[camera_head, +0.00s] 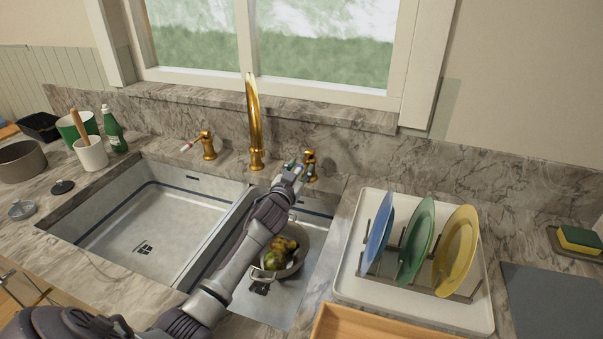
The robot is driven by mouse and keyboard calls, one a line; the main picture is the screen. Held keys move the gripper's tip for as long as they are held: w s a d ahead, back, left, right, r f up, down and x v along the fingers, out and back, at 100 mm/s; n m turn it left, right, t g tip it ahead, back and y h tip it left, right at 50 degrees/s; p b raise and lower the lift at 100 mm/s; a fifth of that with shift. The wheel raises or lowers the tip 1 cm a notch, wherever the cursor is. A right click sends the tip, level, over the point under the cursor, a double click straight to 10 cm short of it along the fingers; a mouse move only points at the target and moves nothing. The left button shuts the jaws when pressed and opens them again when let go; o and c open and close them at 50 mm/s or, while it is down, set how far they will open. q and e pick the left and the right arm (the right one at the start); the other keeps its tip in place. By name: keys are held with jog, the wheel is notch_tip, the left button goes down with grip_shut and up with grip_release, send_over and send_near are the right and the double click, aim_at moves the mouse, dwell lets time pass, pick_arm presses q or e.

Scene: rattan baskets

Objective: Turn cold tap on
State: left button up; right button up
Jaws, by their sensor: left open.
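A tall gold faucet (255,120) stands behind the double sink. To its left is a gold tap handle (207,146) with a reddish tip on its lever. To its right is a second tap handle (310,163), which looks darker and is partly covered by my gripper. My left gripper (299,166) reaches over the right basin and is right beside this right handle. It is open; I cannot tell whether its fingers touch the handle. My right gripper is out of view.
The sink (167,198) has a left basin that is empty and a right basin holding a pot (298,262) with fruit or vegetables, under my arm. A dish rack tray (345,285) with blue, green and yellow plates stands to the right. A green bottle (113,130) and cups stand at the left.

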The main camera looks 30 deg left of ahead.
pick_arm(q)
jog(key=shift+x, duration=0.9)
jog(key=shift+c, duration=0.3)
grip_shut()
